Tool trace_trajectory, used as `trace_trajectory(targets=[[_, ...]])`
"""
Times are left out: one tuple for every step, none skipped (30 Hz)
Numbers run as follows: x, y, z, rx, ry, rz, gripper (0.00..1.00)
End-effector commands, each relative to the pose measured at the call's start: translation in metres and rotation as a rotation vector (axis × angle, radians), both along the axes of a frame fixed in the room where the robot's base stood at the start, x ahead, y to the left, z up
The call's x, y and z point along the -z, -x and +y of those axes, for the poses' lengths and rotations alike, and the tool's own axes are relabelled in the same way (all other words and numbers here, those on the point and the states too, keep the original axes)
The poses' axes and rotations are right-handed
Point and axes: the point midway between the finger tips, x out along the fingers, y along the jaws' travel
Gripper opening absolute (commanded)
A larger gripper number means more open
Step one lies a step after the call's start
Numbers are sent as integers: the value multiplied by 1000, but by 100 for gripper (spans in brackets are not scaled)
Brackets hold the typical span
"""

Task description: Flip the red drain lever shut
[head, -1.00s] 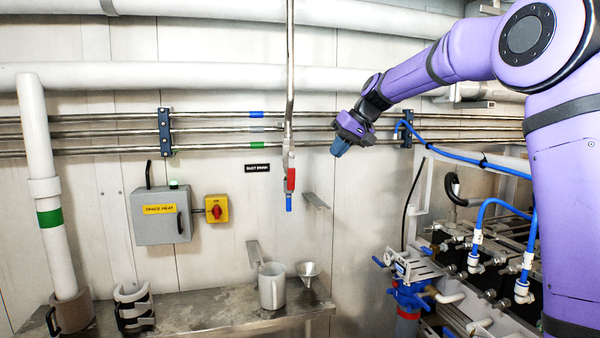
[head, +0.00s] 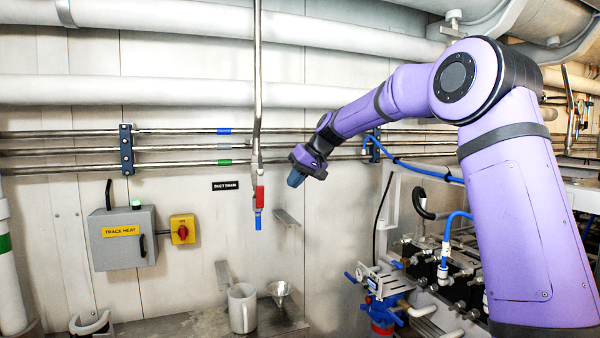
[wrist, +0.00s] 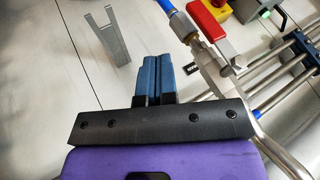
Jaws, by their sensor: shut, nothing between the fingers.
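The red drain lever (head: 260,193) hangs down along a small valve at the lower end of the vertical steel pipe (head: 257,90), above a blue tip (head: 258,222). In the wrist view the red lever (wrist: 208,20) is at the top, right of my fingers, with the blue tip (wrist: 167,6) beside it. My gripper (head: 294,180) is just right of the lever in the head view, apart from it. In the wrist view its blue fingers (wrist: 158,75) are together with nothing between them. A black label (head: 225,185) is on the wall left of the valve.
A trace heat box (head: 124,238) and a yellow switch with a red knob (head: 182,229) are on the wall at left. A metal bracket (head: 288,218) juts out below my gripper. A mug (head: 242,308) and a funnel (head: 279,290) are on the bench below.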

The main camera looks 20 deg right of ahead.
Motion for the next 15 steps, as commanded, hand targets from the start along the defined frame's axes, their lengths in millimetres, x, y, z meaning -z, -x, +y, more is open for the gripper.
trace_trajectory(targets=[[9,-4,6,-3,-1,4,0],[14,-6,8,-3,-1,4,0],[19,-8,12,-3,-1,4,0],[24,-11,14,-3,-1,4,0],[28,-13,17,-1,-2,3,0],[34,-15,21,-2,-1,4,0],[38,-17,23,-1,-2,3,0],[35,-17,29,-3,-1,0,0],[34,-17,35,-3,0,-1,0],[34,-17,39,-3,0,-1,0],[34,-17,43,-2,0,0,0],[34,-17,47,-2,1,0,0],[34,-17,50,-2,1,0,0],[34,-17,52,-2,1,0,0],[34,-17,55,-1,1,0,0]])
